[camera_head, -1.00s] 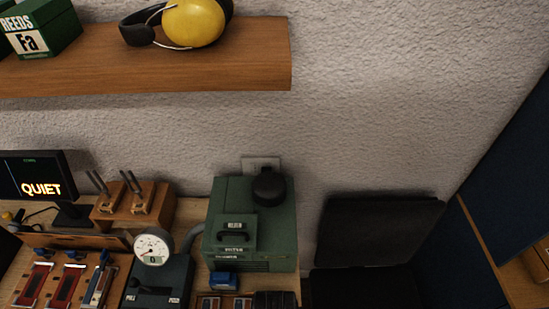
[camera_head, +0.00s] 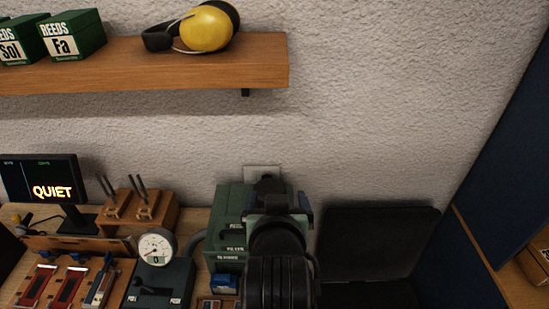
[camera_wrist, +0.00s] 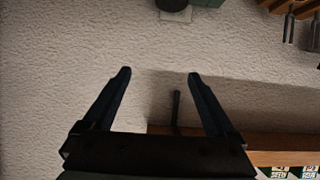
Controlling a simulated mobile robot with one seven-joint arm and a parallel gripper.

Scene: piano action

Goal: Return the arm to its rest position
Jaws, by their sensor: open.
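My gripper (camera_wrist: 160,75) is open and empty in the wrist view, its two dark fingers spread wide with only the wall and the shelf underside behind them. In the head view my arm rises from the bottom edge, and the gripper end (camera_head: 278,198) shows in front of the green machine (camera_head: 228,232) and hides much of its right side. The fingertips are hard to make out there.
A wooden shelf (camera_head: 150,72) on the wall holds green reed boxes (camera_head: 73,35) and yellow ear defenders (camera_head: 207,28). The bench carries a "QUIET" screen (camera_head: 45,180), a dial gauge (camera_head: 156,248) and a wooden tool block (camera_head: 150,213). A dark chair (camera_head: 375,240) stands right. Open wall lies above it.

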